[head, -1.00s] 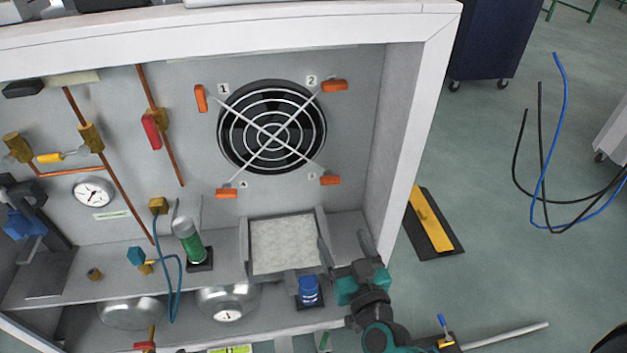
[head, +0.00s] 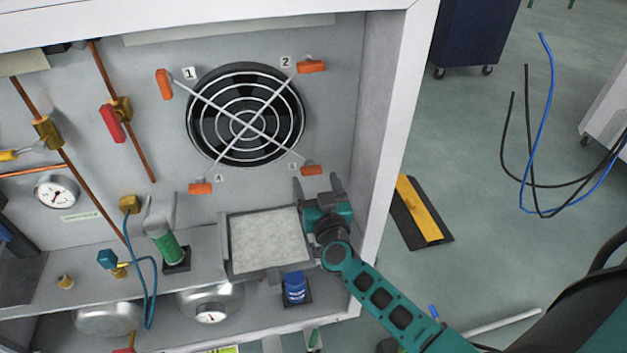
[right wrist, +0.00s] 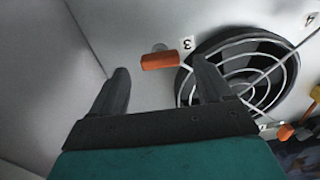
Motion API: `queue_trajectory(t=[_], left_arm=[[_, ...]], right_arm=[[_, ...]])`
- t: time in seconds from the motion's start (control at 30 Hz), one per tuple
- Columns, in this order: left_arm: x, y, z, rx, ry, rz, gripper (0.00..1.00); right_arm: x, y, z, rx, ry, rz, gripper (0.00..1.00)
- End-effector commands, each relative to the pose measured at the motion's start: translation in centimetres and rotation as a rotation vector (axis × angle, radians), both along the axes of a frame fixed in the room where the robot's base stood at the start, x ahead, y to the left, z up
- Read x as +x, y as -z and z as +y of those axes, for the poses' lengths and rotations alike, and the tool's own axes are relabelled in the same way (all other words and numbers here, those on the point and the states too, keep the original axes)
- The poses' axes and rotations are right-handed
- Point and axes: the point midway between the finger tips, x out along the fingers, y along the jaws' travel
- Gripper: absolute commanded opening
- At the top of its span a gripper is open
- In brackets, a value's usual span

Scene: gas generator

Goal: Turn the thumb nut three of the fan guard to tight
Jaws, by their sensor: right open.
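The fan guard (head: 247,124) is a round wire grille with crossed bars on the cabinet's back wall. Orange thumb nuts stand at its corners. Thumb nut three (head: 312,169) is at the lower right and lies about level in the head view. In the right wrist view, thumb nut three (right wrist: 160,61) sits beside the label 3, ahead of the fingertips and between them. My right gripper (head: 318,184) is open and empty just below that nut, apart from it; its two dark fingers also show in the right wrist view (right wrist: 161,82). My left gripper is not in view.
The cabinet's right side wall (head: 383,125) is close to my right gripper. Below are a framed pale filter panel (head: 265,240), a blue-capped part (head: 294,286) and a green cylinder (head: 166,245). Other thumb nuts are one (head: 164,84), two (head: 312,66) and four (head: 201,188).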

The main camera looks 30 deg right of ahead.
Motion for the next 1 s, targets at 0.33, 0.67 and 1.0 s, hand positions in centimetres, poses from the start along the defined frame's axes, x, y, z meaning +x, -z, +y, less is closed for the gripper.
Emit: queue_trajectory(t=[0.33,0.67,1.0], left_arm=[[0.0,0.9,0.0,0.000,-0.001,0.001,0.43],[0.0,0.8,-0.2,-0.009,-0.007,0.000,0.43],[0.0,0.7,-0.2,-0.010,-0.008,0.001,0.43]], right_arm=[[2.6,0.0,-0.7,-0.001,0.000,0.000,0.79],[2.6,0.0,-0.7,-0.001,0.000,0.000,0.69],[2.6,0.0,-0.7,-0.001,0.000,0.000,0.37]])
